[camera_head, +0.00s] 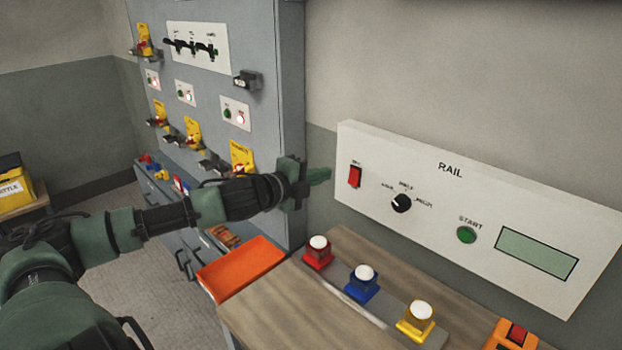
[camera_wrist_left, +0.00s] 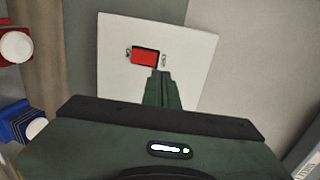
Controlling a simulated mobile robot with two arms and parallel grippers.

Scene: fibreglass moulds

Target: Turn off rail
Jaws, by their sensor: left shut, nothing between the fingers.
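The white RAIL panel (camera_head: 470,205) is mounted on the wall at the right of the head view. Its red rocker switch (camera_head: 355,176) is at the panel's left end. A black knob (camera_head: 401,203), a green START button (camera_head: 466,235) and a blank greenish display (camera_head: 536,253) are on the same panel. My left gripper (camera_head: 322,175) is shut and empty, its tips just left of the red switch. In the left wrist view the shut fingers (camera_wrist_left: 157,88) point at the lower right of the red switch (camera_wrist_left: 145,57). Whether they touch it cannot be told. My right gripper is not in view.
Below the panel, a wooden table (camera_head: 290,305) holds a red button (camera_head: 318,252), a blue button (camera_head: 363,283) and a yellow button (camera_head: 416,320). An orange tray (camera_head: 240,268) lies at its left. A grey cabinet (camera_head: 255,90) with lockout switches stands behind my left arm.

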